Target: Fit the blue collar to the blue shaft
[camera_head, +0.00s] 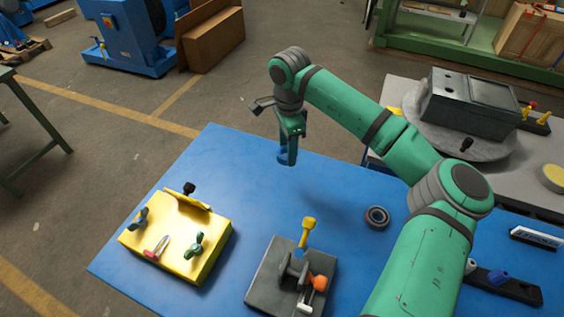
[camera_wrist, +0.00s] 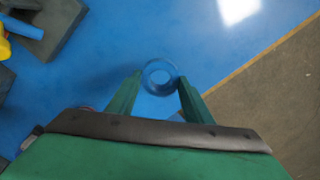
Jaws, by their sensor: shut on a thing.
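My gripper (camera_head: 288,152) hangs over the far part of the blue table, pointing down. It is shut on the blue collar (camera_head: 283,154), which shows partly behind a finger. In the wrist view the collar (camera_wrist: 147,83) is a ring held between the two green fingertips (camera_wrist: 160,84), with blue table seen through its hole. A blue rod that looks like the blue shaft (camera_wrist: 22,28) lies at the upper left of the wrist view, on a dark grey fixture. In the head view this grey fixture (camera_head: 262,282) stands at the front centre; the shaft is mostly hidden among its parts.
A yellow block (camera_head: 205,250) with several knobs stands on the left of the blue table (camera_head: 240,160). A dark ring (camera_head: 377,217) lies right of centre. A dark tray (camera_head: 515,290) is at the right. Table around my gripper is clear; its edge is close by.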

